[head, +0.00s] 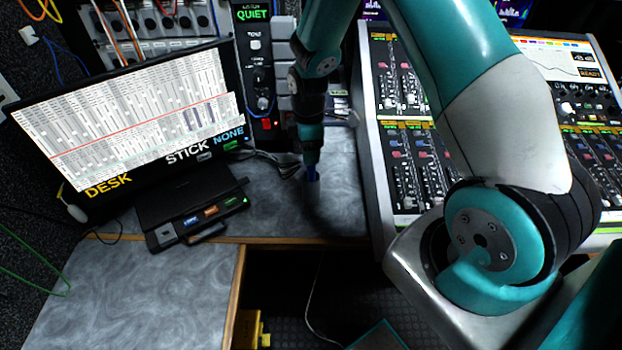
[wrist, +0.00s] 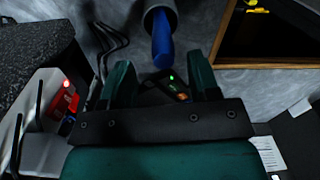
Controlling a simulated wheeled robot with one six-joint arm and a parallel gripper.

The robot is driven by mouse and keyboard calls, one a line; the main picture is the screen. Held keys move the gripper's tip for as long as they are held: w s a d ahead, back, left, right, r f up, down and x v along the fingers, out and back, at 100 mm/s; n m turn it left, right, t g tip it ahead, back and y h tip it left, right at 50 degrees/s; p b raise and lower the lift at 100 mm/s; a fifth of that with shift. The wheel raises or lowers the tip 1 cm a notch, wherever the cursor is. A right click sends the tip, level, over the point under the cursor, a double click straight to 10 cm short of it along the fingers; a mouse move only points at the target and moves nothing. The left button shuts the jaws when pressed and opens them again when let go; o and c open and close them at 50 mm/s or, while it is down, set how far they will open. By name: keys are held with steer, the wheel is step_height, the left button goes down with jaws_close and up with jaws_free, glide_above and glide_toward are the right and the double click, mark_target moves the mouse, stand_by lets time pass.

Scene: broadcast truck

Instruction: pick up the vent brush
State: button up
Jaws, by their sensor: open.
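A blue handle-like piece (wrist: 162,42), likely the vent brush, stands out of a dark round cup or collar (wrist: 158,14) in the wrist view. In the head view a small blue part (head: 313,174) shows just below my gripper (head: 311,160), over the grey desk. In the wrist view my gripper (wrist: 160,65) is open, with one teal finger on each side of the blue piece's line. The blue piece lies just beyond the fingertips, and no contact shows. The rest of the brush is hidden.
A monitor (head: 140,115) and a black box (head: 190,208) with lit buttons stand left on the grey desk (head: 265,212). A mixing console (head: 377,180) is at right. Cables (head: 275,160) lie behind my gripper. The desk's wooden edge (head: 300,241) drops to a dark gap.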

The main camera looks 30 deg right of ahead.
mark_target(311, 181)
steer(key=shift+s+f+p, duration=0.2)
steer(key=shift+f+p, duration=0.2)
steer(key=shift+f, duration=1.05)
steer(key=shift+s+f+p, duration=0.2)
steer(key=shift+f+p, duration=0.15)
steer(key=shift+f, duration=1.05)
steer(key=shift+d, duration=0.1)
steer(key=shift+c, duration=0.3)
steer(key=c, duration=1)
